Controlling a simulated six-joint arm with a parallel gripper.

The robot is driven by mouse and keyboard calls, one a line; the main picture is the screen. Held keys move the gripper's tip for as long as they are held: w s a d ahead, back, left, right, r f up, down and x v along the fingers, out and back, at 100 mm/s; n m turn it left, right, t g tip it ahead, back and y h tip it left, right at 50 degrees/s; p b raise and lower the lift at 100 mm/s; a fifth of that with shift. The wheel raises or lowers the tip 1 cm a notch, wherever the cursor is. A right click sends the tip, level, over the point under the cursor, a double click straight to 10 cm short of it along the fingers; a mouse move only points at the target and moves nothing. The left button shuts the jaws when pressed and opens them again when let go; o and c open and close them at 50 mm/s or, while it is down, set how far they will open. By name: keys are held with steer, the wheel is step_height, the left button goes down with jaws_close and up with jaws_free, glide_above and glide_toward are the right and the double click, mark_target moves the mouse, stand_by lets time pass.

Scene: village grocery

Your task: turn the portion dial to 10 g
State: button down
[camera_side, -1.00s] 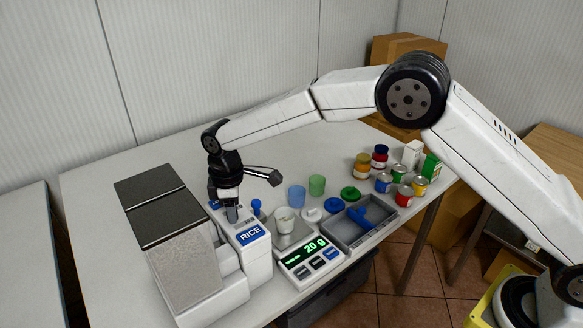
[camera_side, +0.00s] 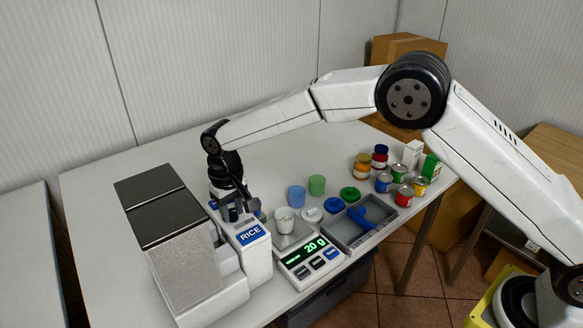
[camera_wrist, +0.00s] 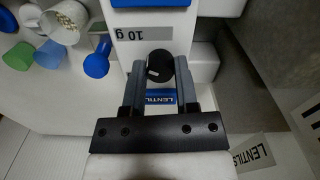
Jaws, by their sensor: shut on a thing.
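The portion dial is a small black knob (camera_wrist: 159,64) with a white mark, on the white dispenser labelled RICE (camera_side: 256,262). In the wrist view my gripper (camera_wrist: 157,68) has a finger on each side of the knob and is shut on it. In the side view my gripper (camera_side: 232,212) points down onto the dispenser top and hides the knob. The scale (camera_side: 311,262) shows 20 g, with a white cup (camera_side: 284,221) on its plate.
A blue cup (camera_side: 296,197), a green cup (camera_side: 317,185) and lids stand right of the dispenser. A grey tray (camera_side: 347,239) holds a blue scoop (camera_side: 361,217). Several cans and jars stand at the far right. A LENTILS label (camera_wrist: 161,97) shows between my fingers.

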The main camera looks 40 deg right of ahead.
mark_target(233, 211)
steer(key=shift+m, duration=1.2)
steer(key=shift+c, duration=1.8)
jaws_free()
steer(key=shift+r, duration=0.15)
steer(key=shift+r, duration=3.8)
steer(key=shift+d, duration=0.15)
